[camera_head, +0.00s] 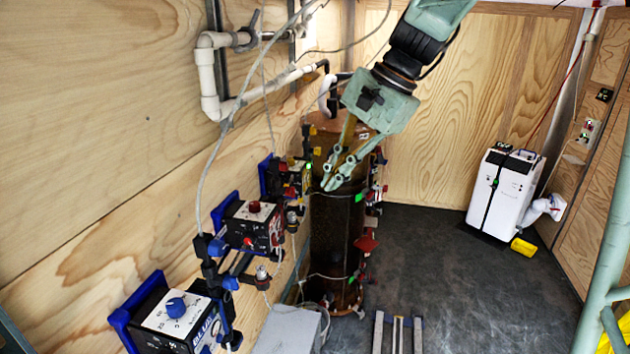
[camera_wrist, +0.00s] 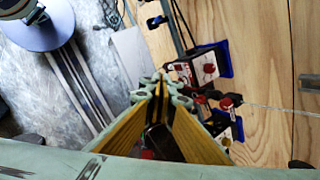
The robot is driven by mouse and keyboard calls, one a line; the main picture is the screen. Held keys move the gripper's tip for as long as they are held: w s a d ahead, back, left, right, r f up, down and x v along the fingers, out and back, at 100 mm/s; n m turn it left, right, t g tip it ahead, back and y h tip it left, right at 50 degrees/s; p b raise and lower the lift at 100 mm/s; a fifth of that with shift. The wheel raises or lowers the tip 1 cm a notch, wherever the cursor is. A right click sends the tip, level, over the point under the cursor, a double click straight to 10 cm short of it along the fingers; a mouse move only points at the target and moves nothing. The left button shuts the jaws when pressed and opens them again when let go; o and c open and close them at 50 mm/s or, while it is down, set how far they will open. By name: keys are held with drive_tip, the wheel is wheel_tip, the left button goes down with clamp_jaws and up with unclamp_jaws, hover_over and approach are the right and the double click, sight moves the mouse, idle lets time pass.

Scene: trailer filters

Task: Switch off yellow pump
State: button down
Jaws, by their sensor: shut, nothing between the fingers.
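The likely yellow pump (camera_head: 290,177) is the farthest of three wall-mounted pumps in the head view, with a small green light on it. Its label and switch are too small to read. My gripper (camera_head: 330,184) is shut and empty, pointing down in front of the brown column, just right of this pump and apart from it as far as I can tell. In the wrist view my gripper (camera_wrist: 160,84) has its fingertips together. A dark pump body on a blue bracket, probably the same pump (camera_wrist: 224,126), shows right of the fingers, partly hidden by them.
The red pump (camera_head: 254,225) and blue pump (camera_head: 176,313) stand nearer along the left wall. A tall brown column (camera_head: 333,240) with clips and hoses stands behind my gripper. A white wheeled unit (camera_head: 505,192) is at the back right. The dark floor (camera_head: 440,260) between is clear.

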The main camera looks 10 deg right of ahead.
drive_tip(key=w+d+f+m+y+p, duration=0.1)
drive_tip(key=w+d+f+m+p, duration=0.1)
drive_tip(key=w, duration=0.5)
drive_tip(key=w+d+f+m+y+p, duration=0.1)
drive_tip(key=w+d+f+m+p, duration=0.15)
drive_tip(key=w, duration=0.45)
drive_tip(key=w+d+f+m+y+p, duration=0.1)
drive_tip(key=w+d+m, duration=0.1)
drive_tip(key=w, duration=0.5)
drive_tip(key=w+d+f+m+t+p, duration=0.1)
drive_tip(key=w+d+f+m+p, duration=0.1)
drive_tip(key=w+d+f+m, duration=0.1)
drive_tip(key=w+d+f+m+t+y+p, duration=0.1)
drive_tip(key=w+d+f+m+p, duration=0.2)
drive_tip(key=w+d+f, duration=0.2)
drive_tip(key=shift+w+d+f+t, duration=0.3)
drive_tip(key=shift+w+f, duration=0.8)
drive_tip(key=shift+w, duration=1.2)
drive_tip(key=shift+a+f, duration=0.1)
drive_tip(key=shift+a, duration=0.1)
drive_tip(key=p, duration=0.1)
approach(305, 187)
drive_tip(key=w+a+f, duration=0.3)
drive_tip(key=f, duration=0.1)
drive_tip(key=shift+w+f, duration=0.2)
drive_tip(key=shift+f, duration=0.15)
drive_tip(key=shift+a, duration=0.1)
